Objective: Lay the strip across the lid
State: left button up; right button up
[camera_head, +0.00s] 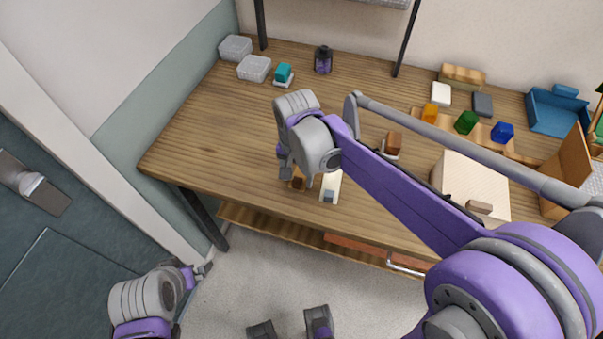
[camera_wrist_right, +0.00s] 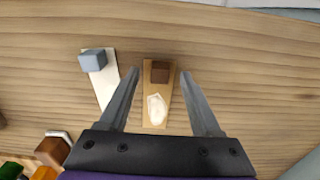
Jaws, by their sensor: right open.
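My right gripper (camera_wrist_right: 160,73) is open above the table, one finger on each side of a narrow tan wooden board (camera_wrist_right: 154,112). A dark brown block (camera_wrist_right: 160,72) and a pale whitish piece (camera_wrist_right: 157,109) lie on that board. Beside it, a white strip (camera_wrist_right: 104,85) bears a grey block (camera_wrist_right: 93,61); the strip also shows in the head view (camera_head: 332,182). A pale box-like block with a flat top (camera_head: 470,180) stands to the right, a small brown bar (camera_head: 479,207) at its front. I cannot tell which piece is the lid. My left gripper (camera_head: 205,270) is low, off the table's left front.
Clear boxes (camera_head: 254,68), a teal block (camera_head: 283,73) and a dark purple lantern-like item (camera_head: 323,60) stand at the back left. Green (camera_head: 466,122) and blue (camera_head: 502,132) blocks and a blue bin (camera_head: 556,113) are at the right.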

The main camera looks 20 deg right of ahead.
jog(key=shift+f, duration=0.8)
grip_shut()
notch_tip(320, 180, up, 10)
jog(key=shift+p, duration=0.4)
